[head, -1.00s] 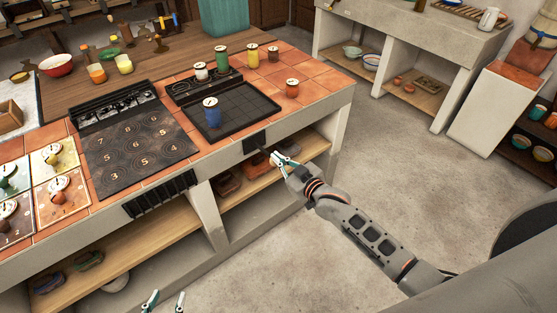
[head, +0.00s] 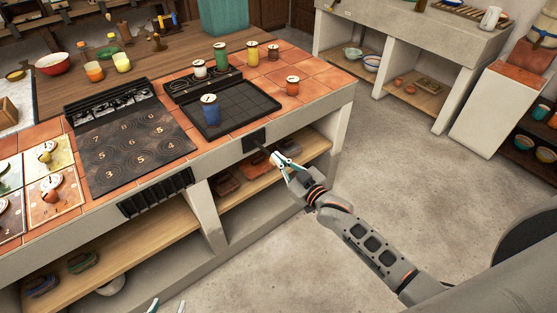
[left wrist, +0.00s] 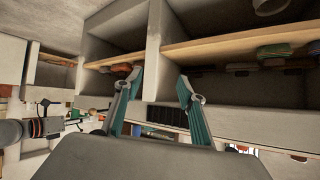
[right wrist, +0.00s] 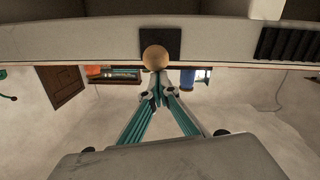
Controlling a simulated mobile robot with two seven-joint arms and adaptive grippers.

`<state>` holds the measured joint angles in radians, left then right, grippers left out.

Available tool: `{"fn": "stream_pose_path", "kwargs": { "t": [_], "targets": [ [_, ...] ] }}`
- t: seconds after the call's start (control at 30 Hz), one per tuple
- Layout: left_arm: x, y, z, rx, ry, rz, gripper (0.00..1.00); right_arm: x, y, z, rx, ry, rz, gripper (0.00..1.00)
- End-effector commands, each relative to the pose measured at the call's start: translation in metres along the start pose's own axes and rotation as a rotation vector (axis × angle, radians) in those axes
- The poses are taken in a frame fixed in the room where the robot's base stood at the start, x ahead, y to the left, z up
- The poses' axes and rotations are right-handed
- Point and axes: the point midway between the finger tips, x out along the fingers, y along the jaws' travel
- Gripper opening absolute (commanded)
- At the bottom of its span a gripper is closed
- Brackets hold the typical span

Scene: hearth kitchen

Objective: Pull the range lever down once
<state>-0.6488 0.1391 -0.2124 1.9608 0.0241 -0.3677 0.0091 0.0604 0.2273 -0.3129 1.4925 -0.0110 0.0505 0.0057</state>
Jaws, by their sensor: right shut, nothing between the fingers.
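The range lever is a short dark bar ending in a round wooden knob (right wrist: 155,57). It sticks out of a black plate (head: 254,140) on the range's front face, below the dark tray; the plate also shows in the right wrist view (right wrist: 175,38). My right gripper (head: 274,157) is shut and empty, with its fingertips close to the knob end. In the right wrist view its fingertips (right wrist: 158,92) appear just below the knob; I cannot tell whether they touch. My left gripper (left wrist: 158,80) is open and empty, low in front of the shelves, with only its tips in the head view (head: 166,306).
The range top holds a numbered dark plate (head: 130,140) and a black tray (head: 235,110) with a blue canister (head: 210,109). A slotted vent (head: 155,193) lies left of the lever. Open shelves (head: 250,185) run below. The floor (head: 300,240) in front is clear.

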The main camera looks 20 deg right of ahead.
Motion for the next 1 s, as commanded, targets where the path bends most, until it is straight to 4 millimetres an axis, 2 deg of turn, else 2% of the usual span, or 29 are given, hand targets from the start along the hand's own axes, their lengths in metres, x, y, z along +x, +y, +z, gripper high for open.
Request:
{"fn": "stream_pose_path", "kwargs": {
  "t": [0.27, 0.5, 0.77, 1.0],
  "targets": [
    [0.009, 0.004, 0.021, -0.003, -0.013, 0.004, 0.4, -0.001, -0.002, 0.011, 0.004, 0.055, 0.013, 0.0],
    [0.019, 0.009, 0.053, 0.005, -0.041, 0.008, 0.4, -0.003, -0.005, 0.024, 0.008, 0.143, 0.031, 0.0],
    [0.029, 0.002, 0.059, 0.031, -0.033, -0.009, 0.4, -0.004, -0.008, 0.04, 0.009, 0.138, 0.03, 0.0],
    [0.041, -0.004, 0.077, 0.052, -0.049, -0.021, 0.4, -0.003, -0.013, 0.06, 0.015, 0.212, 0.047, 0.0]
  ]
}}
